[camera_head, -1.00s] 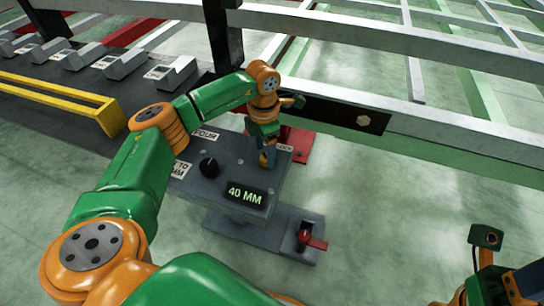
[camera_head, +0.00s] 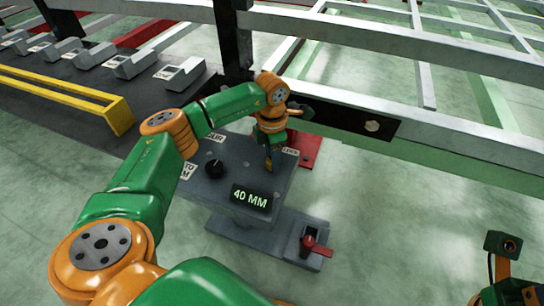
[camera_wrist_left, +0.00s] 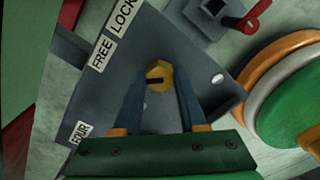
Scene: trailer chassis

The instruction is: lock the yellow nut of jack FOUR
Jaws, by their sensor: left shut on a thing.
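The jack box (camera_head: 232,178) marked FOUR is a grey block with a black knob (camera_head: 214,168) and a lit display (camera_head: 251,198) reading 40 MM. The yellow nut (camera_wrist_left: 158,76) sits on its top plate, with a dark slot across it. My left gripper (camera_head: 268,163) points down onto the plate. In the left wrist view its two blue-grey fingers (camera_wrist_left: 158,85) are shut on the nut's sides. FREE (camera_wrist_left: 102,55) and LOCK (camera_wrist_left: 124,16) labels lie along the plate edge beyond the nut. Of my right arm only part shows at bottom right; its fingers are out of view.
A red-handled lever (camera_head: 316,247) stands on the grey foot in front of the box. The pale chassis beam (camera_head: 390,65) runs behind, with a black plate (camera_head: 350,118) below it. A yellow rail (camera_head: 70,93) and several grey blocks lie left.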

